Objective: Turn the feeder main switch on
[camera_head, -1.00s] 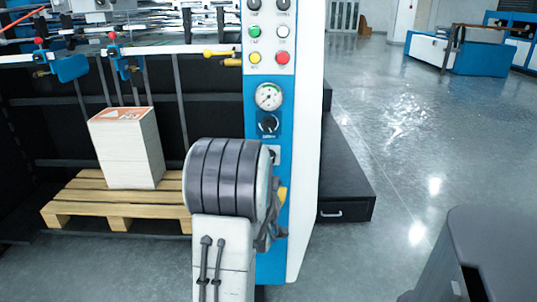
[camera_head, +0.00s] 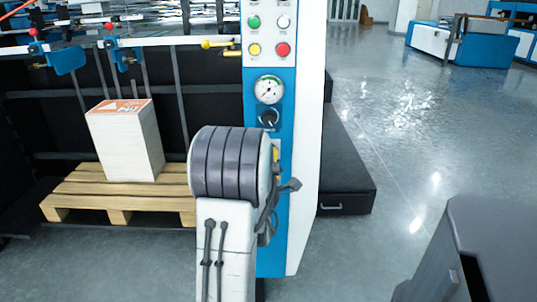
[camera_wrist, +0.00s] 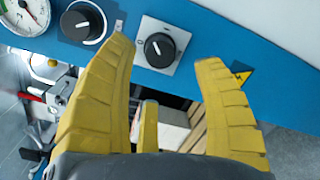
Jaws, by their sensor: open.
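A black rotary switch on a pale square plate (camera_wrist: 159,50) sits on the blue feeder panel in the wrist view. Its knob mark points up and left in that picture. My gripper (camera_wrist: 164,56) is open, with its yellow fingers on either side of the switch in the picture. The fingers hold nothing, and I cannot tell how far they are from the panel. In the head view my arm hides most of the switch and gripper, low on the blue panel (camera_head: 285,215).
A black dial (camera_head: 268,118) and a round gauge (camera_head: 269,89) sit above the switch, with coloured buttons (camera_head: 283,48) higher up. A yellow warning triangle (camera_wrist: 239,73) is beside the switch. A paper stack (camera_head: 128,145) stands on a wooden pallet (camera_head: 85,203) at left.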

